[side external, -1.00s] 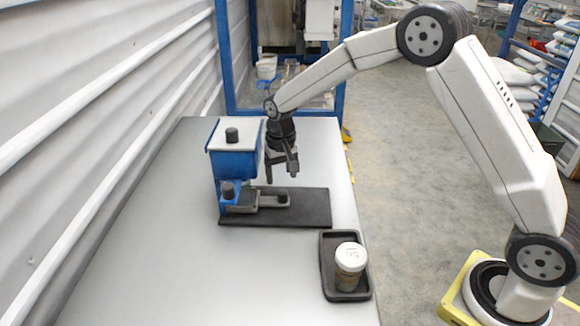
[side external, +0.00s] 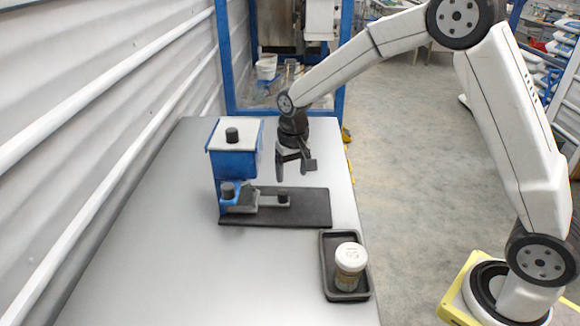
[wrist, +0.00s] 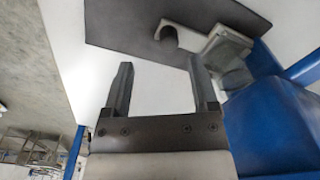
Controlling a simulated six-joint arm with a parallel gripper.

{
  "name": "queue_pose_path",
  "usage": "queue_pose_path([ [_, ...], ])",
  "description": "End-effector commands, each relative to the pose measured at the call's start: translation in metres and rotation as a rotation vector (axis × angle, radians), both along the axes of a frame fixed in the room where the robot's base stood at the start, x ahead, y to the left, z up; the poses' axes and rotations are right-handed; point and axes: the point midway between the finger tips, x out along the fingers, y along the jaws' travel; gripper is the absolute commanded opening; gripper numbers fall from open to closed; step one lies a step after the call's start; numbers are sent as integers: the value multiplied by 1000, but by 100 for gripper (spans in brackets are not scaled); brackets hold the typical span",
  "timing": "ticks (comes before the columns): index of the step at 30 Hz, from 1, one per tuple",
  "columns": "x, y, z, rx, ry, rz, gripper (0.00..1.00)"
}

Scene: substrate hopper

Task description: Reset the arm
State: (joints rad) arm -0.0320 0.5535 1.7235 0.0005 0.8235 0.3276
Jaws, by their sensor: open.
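My gripper (side external: 295,172) is open and empty, in the air above the far right part of the dark base plate (side external: 312,210). Its two fingers (wrist: 158,88) show apart in the wrist view with nothing between them. The blue hopper (side external: 234,160) with a white lid and black knob stands left of my gripper, apart from it. A grey slide part (side external: 262,201) lies low at the hopper's foot; it also shows in the wrist view (wrist: 222,47).
A black tray (side external: 327,262) at the table's front right holds a jar with a white lid (side external: 350,257). The grey table (side external: 150,240) is clear at left and front. A corrugated wall (side external: 90,90) runs along the left. A blue frame (side external: 228,60) stands behind.

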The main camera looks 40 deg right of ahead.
Motion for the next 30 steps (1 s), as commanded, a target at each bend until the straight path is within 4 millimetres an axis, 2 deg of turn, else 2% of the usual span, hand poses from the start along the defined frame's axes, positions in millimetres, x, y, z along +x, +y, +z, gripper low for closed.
queue_pose_path([
  [9, -65, -7, 7, -7, -68, 105, 75],
  [21, -156, -14, 3, -28, -154, 236, 75],
  [25, -178, -15, 0, -36, -175, 267, 75],
  [30, -194, -15, -3, -41, -188, 289, 75],
])
